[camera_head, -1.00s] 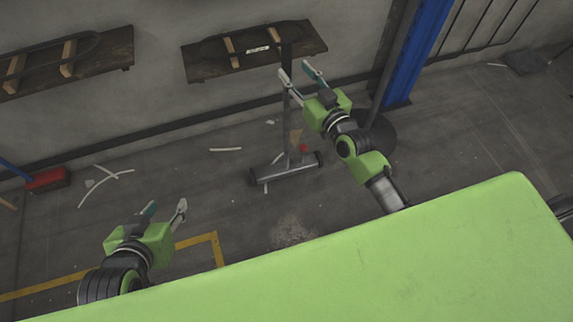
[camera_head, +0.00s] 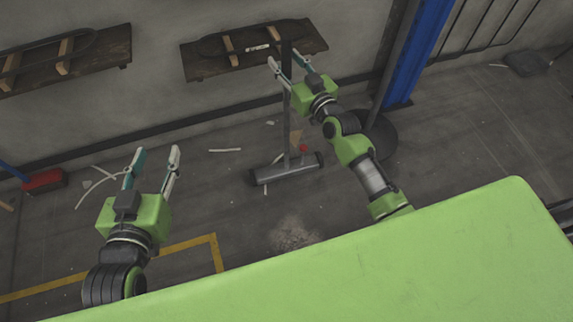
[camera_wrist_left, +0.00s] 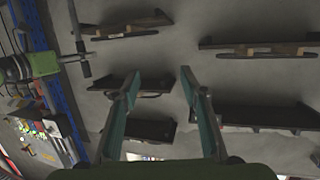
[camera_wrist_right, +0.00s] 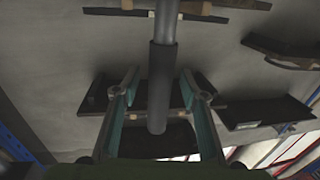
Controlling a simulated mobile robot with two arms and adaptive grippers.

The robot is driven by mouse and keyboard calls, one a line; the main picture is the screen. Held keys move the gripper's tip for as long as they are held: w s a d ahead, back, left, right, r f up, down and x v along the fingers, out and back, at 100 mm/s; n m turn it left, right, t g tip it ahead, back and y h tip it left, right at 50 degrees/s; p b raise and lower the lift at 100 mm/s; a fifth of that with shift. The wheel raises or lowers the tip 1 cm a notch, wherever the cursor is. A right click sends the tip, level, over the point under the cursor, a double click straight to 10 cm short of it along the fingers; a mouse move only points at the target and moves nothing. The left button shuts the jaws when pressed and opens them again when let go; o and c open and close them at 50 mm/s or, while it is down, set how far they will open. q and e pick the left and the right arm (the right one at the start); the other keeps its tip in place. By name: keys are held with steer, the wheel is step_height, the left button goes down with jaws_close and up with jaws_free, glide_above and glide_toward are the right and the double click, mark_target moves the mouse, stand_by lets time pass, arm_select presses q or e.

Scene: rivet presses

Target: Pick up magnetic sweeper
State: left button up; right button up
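The magnetic sweeper stands upright on the floor, with a grey cylindrical head (camera_head: 286,169) at the bottom and a tall dark pole rising from it. In the right wrist view the pole's thick dark grip (camera_wrist_right: 161,85) lies between the two fingers. My right gripper (camera_head: 285,62) is open around the upper pole, one finger on each side, with gaps left and right of it. In the right wrist view the right gripper (camera_wrist_right: 161,85) shows the same. My left gripper (camera_head: 155,157) is open and empty, away to the left; its fingers also show in the left wrist view (camera_wrist_left: 161,82).
Dark wall shelves (camera_head: 250,52) stick out behind the pole. A blue post (camera_head: 418,55) stands to the right, with a dark round base (camera_head: 380,140) near it. A red box (camera_head: 44,180) and white strips lie on the left floor.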

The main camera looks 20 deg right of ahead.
jaws_close()
steer(key=shift+r, duration=0.3)
